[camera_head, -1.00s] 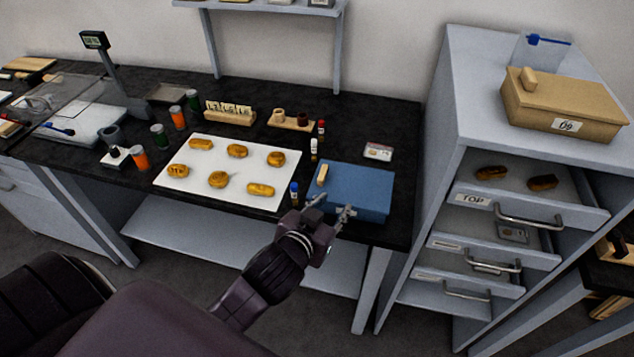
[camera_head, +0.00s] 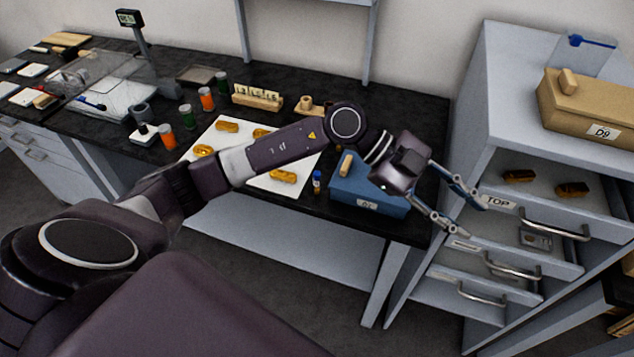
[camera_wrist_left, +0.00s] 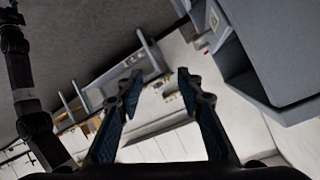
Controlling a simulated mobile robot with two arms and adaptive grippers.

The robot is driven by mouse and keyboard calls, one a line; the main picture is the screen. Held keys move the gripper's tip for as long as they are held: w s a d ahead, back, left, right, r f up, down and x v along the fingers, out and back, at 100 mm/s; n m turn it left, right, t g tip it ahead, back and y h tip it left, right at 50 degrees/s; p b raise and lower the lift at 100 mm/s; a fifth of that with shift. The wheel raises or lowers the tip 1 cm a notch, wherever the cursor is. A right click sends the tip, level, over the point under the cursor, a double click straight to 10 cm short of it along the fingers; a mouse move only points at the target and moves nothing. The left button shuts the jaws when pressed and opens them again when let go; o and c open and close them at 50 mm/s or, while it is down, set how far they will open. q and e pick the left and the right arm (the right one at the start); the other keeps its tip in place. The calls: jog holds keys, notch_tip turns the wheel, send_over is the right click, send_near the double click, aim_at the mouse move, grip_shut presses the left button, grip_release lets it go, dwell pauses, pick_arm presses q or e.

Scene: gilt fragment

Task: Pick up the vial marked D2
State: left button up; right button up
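A small vial with a blue cap (camera_head: 317,181) stands on the black bench just left of the blue box (camera_head: 350,189). I cannot read any D2 mark on it. The vials with red and white caps behind the box are hidden by my left arm. My left gripper (camera_head: 472,217) is open and empty, in front of the cabinet drawers, right of the blue box and well away from the blue-capped vial. In the left wrist view the gripper (camera_wrist_left: 160,78) also has its two fingers apart with nothing between them. My right gripper is not in view.
The cabinet's top drawer (camera_head: 561,203) is pulled out with brown pieces in it, close to my left fingers. A tan box marked D9 (camera_head: 590,118) sits on the cabinet. A white board (camera_head: 222,135) with golden pieces lies under my left arm. Orange and green jars stand left of it.

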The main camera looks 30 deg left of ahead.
pick_arm(q)
jog(key=w+a+f+n+y, duration=0.1)
jog(key=a+f+y, duration=0.2)
jog(key=a, duration=0.3)
jog(key=w+a+f+n+y, duration=0.1)
jog(key=w+a+f+y, duration=0.15)
jog(key=a, duration=0.45)
jog(key=n+g+y, duration=0.2)
jog(key=n+y, duration=0.3)
jog(key=y, duration=0.2)
send_over(317, 173)
jog(key=shift+w+d+r, duration=0.15)
jog(key=shift+w+r, duration=0.05)
jog(key=f+p, duration=0.2)
jog(key=f, duration=0.4)
jog(key=shift+s+f+p, duration=0.15)
jog(key=shift+s+p, duration=0.05)
jog(key=shift+p, duration=0.2)
jog(key=shift+f, duration=0.65)
grip_shut()
